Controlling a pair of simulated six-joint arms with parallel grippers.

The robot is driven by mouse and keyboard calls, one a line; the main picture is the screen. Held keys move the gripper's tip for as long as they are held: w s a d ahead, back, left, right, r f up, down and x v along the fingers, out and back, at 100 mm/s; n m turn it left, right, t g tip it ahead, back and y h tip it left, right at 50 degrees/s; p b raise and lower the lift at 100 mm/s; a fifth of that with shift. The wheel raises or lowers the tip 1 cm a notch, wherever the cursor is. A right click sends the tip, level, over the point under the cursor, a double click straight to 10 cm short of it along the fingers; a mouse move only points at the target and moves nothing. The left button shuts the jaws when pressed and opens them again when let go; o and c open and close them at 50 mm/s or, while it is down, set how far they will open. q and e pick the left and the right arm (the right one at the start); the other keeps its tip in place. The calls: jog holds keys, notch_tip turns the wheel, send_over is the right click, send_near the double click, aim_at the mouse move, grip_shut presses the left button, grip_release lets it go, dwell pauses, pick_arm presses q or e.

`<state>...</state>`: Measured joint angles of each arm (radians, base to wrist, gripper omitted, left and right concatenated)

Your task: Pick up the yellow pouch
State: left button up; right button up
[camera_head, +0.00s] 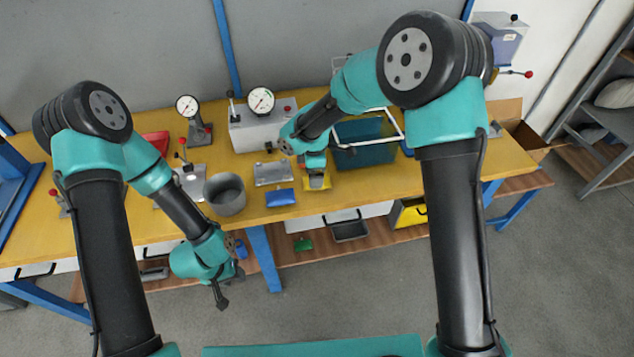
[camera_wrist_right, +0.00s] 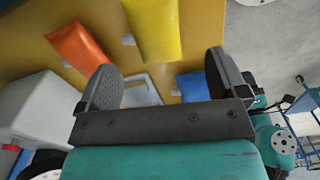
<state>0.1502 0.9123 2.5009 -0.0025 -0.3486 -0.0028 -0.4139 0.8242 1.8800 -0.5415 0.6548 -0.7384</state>
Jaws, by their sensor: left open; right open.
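The yellow pouch (camera_wrist_right: 152,28) lies flat on the yellow table. In the right wrist view it is at the top, ahead of and between my right gripper's fingers. In the head view part of the yellow pouch (camera_head: 318,183) shows below my right gripper, whose wrist hides the rest. My right gripper (camera_wrist_right: 165,76) is open, with nothing between its fingers. My left gripper (camera_head: 220,294) hangs in front of the table edge over the floor, empty and open, apart from the pouch.
An orange pouch (camera_wrist_right: 78,46) and a blue pouch (camera_wrist_right: 193,86) lie either side of the yellow one. A grey cup (camera_head: 226,197), a gauge box (camera_head: 262,128) and a teal bin (camera_head: 365,152) stand on the table (camera_head: 450,175). A yellow bin (camera_head: 409,213) sits below.

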notch_tip(320, 180, down, 5)
jog(key=shift+w+r, duration=0.1)
jog(key=shift+w, duration=0.05)
dwell(0.5)
jog(key=c, duration=0.8)
